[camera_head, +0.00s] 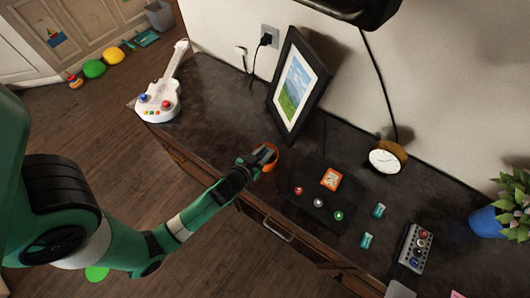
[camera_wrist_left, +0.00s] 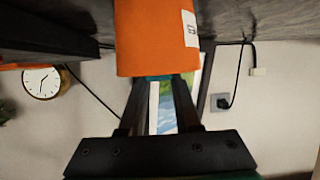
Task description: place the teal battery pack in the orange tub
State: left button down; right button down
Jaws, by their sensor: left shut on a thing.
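The orange tub (camera_head: 271,157) stands on the dark countertop, at the end of my left arm. In the left wrist view its orange wall (camera_wrist_left: 156,38), with a white label, fills the top middle. My left gripper (camera_head: 262,160) is at the tub; its fingertips are hidden behind the tub's wall in the wrist view. A thin teal strip of the battery pack (camera_wrist_left: 158,77) shows between the fingers at the tub's edge. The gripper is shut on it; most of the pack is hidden. Two more small teal blocks (camera_head: 379,210) (camera_head: 366,240) lie on the countertop at the right.
A picture frame (camera_head: 297,86) stands close behind the tub. A black mat (camera_head: 318,208) bears an orange block and several small coloured pieces. A clock (camera_head: 385,161), a grey button box (camera_head: 412,248) and a potted plant are at right. A white toy guitar (camera_head: 160,97) lies left.

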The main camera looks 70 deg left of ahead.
pick_arm(q)
jog(key=shift+f, duration=0.1)
jog(key=shift+f+b, duration=0.55)
jog(key=shift+b, duration=0.1)
jog(key=c, duration=0.9)
grip_release()
jog(key=shift+r, duration=0.15)
